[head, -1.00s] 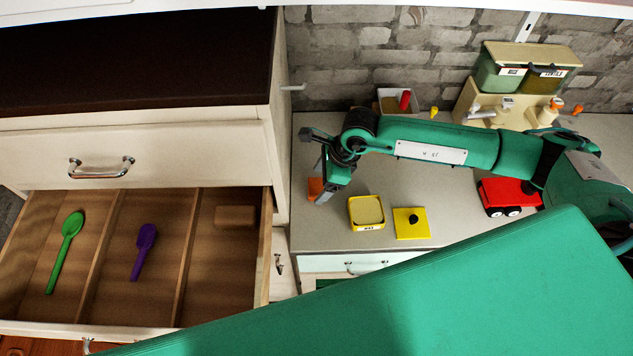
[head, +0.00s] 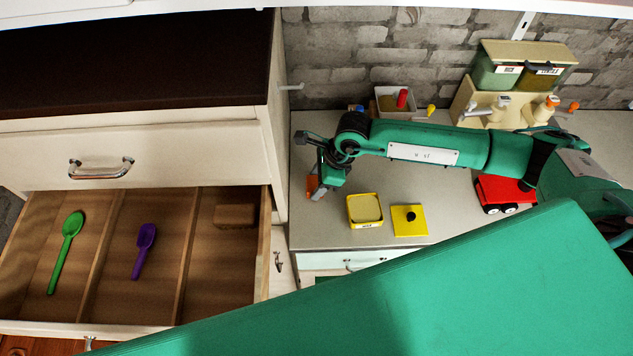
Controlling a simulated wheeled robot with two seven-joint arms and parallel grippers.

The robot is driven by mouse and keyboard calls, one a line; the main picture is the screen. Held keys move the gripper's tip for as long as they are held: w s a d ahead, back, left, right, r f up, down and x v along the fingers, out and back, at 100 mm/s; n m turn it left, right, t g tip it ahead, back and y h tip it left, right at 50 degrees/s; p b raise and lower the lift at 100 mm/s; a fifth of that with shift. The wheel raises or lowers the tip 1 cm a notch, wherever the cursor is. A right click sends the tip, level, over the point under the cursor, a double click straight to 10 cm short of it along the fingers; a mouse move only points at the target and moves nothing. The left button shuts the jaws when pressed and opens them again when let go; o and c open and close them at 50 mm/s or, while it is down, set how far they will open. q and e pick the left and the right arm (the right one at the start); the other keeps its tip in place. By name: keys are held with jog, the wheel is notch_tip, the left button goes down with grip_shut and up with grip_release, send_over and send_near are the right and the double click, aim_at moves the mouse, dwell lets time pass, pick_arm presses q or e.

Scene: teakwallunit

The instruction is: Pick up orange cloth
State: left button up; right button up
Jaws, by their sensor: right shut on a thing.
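The orange cloth (head: 312,184) is a small orange patch at the left end of the grey counter, beside the tall cabinet. My right gripper (head: 318,194) points down at it and is shut on it. The fingers hide part of the cloth, and I cannot tell whether it is clear of the counter. My left gripper is not in the head view.
A yellow tub (head: 365,210), a yellow lid (head: 409,220) and a red toy truck (head: 503,193) stand on the counter (head: 440,200). An open drawer holds a green spoon (head: 67,250) and a purple scoop (head: 144,250). A white box (head: 395,101) stands near the wall.

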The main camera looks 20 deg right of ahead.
notch_tip(320, 180, up, 20)
jog(key=b, duration=0.6)
jog(key=shift+b, duration=0.4)
jog(key=shift+f, duration=0.1)
jog(key=shift+o, duration=0.6)
jog(key=shift+c, duration=0.2)
dwell(0.9)
